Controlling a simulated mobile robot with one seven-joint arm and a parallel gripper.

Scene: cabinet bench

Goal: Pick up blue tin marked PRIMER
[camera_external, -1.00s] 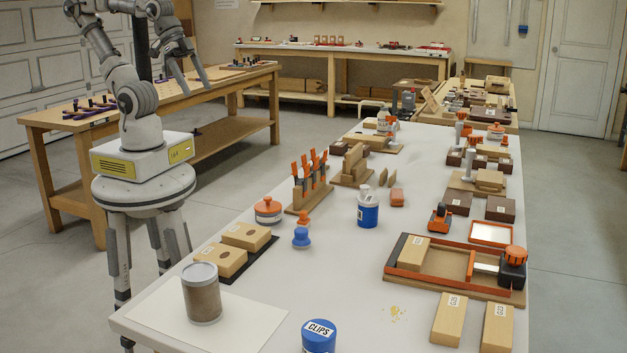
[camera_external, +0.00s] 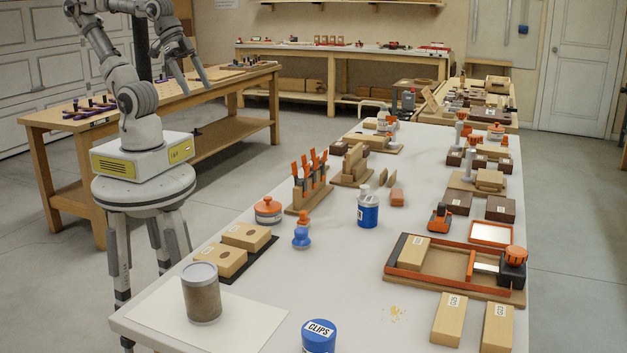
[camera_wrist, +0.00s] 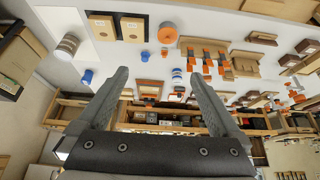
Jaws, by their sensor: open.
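A blue tin with a white band and label (camera_external: 368,212) stands upright near the middle of the white bench; its lettering is too small to read. It appears as a small blue-and-white tin in the wrist view (camera_wrist: 178,77). A second blue tin (camera_external: 318,337), marked CLIPS, stands at the near edge, and shows in the wrist view (camera_wrist: 86,76). My gripper (camera_external: 195,88) is raised at the upper left, well away from both tins. In the wrist view its fingers (camera_wrist: 158,74) are spread with nothing between them.
A wooden workbench (camera_external: 60,120) stands behind my base. Bare bench surrounds the labelled blue tin's front.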

